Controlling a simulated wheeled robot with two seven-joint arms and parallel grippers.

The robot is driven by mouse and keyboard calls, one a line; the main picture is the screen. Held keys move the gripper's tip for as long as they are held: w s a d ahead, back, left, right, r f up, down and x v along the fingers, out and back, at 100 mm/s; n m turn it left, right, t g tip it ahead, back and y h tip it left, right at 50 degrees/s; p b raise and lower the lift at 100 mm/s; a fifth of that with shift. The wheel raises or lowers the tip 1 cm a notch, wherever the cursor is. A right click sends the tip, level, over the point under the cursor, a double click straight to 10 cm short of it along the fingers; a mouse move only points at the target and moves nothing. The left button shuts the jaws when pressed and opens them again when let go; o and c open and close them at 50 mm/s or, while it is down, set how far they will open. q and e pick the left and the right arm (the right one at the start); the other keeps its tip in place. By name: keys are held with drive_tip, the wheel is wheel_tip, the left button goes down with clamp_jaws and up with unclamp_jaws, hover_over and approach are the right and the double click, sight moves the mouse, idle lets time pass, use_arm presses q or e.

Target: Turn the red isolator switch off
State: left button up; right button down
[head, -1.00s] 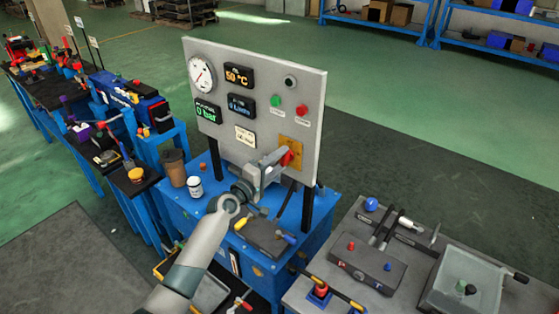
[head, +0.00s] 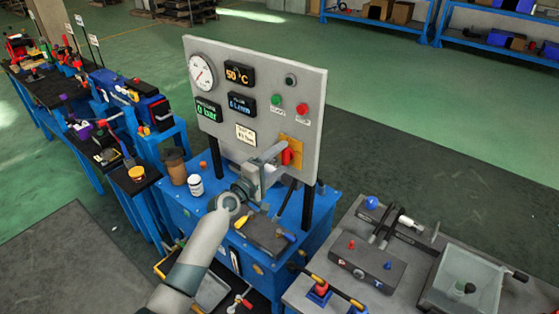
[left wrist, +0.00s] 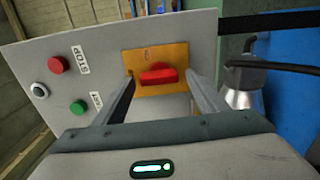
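The red isolator switch handle (head: 286,155) sits on a yellow plate (head: 297,146) low on the right of the grey panel. In the head view the handle stands about upright. In the left wrist view the red handle (left wrist: 158,76) lies crosswise on the yellow plate (left wrist: 152,57), between my two fingertips. My left gripper (head: 276,160) is in front of the switch and partly covers it. Its fingers (left wrist: 159,82) are apart, with a small gap at each end of the handle. My right gripper is in neither view.
The panel (head: 232,70) also carries a gauge, displays, a green button (head: 277,99) and a red button (head: 302,109). A white jar (head: 195,185) and a brown cup (head: 174,166) stand on the blue bench. A grey bench (head: 340,247) with fittings stands at right.

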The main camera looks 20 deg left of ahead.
use_arm(q)
drive_tip(key=shift+s, duration=0.15)
drive_tip(key=b+v, duration=0.4)
drive_tip(key=v, duration=1.3)
drive_tip(key=shift+a, duration=0.1)
